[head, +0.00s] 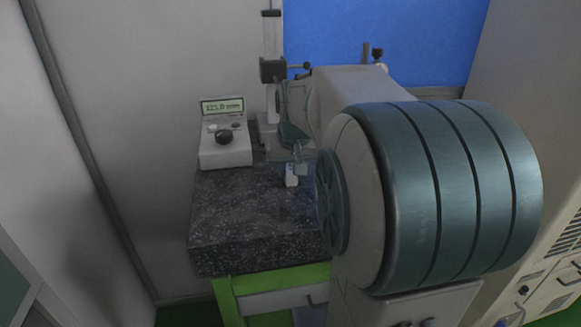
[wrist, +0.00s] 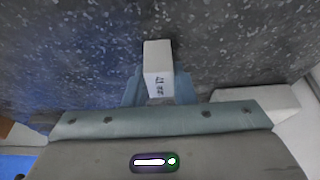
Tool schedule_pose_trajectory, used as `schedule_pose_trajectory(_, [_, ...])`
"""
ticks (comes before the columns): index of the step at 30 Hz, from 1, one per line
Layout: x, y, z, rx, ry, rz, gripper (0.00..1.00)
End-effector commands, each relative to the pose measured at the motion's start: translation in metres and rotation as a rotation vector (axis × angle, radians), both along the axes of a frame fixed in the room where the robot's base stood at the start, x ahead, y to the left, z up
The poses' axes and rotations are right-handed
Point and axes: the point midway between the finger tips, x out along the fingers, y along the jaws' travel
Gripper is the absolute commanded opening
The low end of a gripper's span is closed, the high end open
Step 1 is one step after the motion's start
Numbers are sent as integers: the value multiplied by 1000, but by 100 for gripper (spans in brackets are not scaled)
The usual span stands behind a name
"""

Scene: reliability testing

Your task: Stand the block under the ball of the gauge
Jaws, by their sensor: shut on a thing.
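A small pale block (head: 291,179) is held at the tips of my gripper (head: 298,167), low over the speckled dark granite plate (head: 235,215). In the wrist view the block (wrist: 157,56) sticks out between the two blue-grey fingers of my gripper (wrist: 157,90), with dark markings on its face. I cannot tell whether it touches the plate. The gauge (head: 272,70) stands at the back of the plate on an upright column, behind my gripper. Its ball is not visible; my wrist covers part of the gauge.
A grey display box (head: 225,148) with a dark knob sits at the plate's back left; its readout looks like 121.8 mm. In the wrist view a pale block-like shape (wrist: 262,103) lies right of my gripper. The plate's front and left are clear. A green stand (head: 270,279) supports it.

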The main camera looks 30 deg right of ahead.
Motion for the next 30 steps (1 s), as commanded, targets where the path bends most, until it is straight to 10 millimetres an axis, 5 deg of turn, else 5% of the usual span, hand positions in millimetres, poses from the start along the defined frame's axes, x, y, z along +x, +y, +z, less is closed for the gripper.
schedule_pose_trajectory(5, [0,0,1,-1,-2,0,0])
schedule_pose_trajectory(6, [0,0,1,-1,-2,0,26])
schedule_pose_trajectory(9, [0,0,1,-1,-2,0,49])
schedule_pose_trajectory(20, [-2,1,5,0,0,0,49])
schedule_pose_trajectory(30, [-26,7,68,-2,-7,1,49])
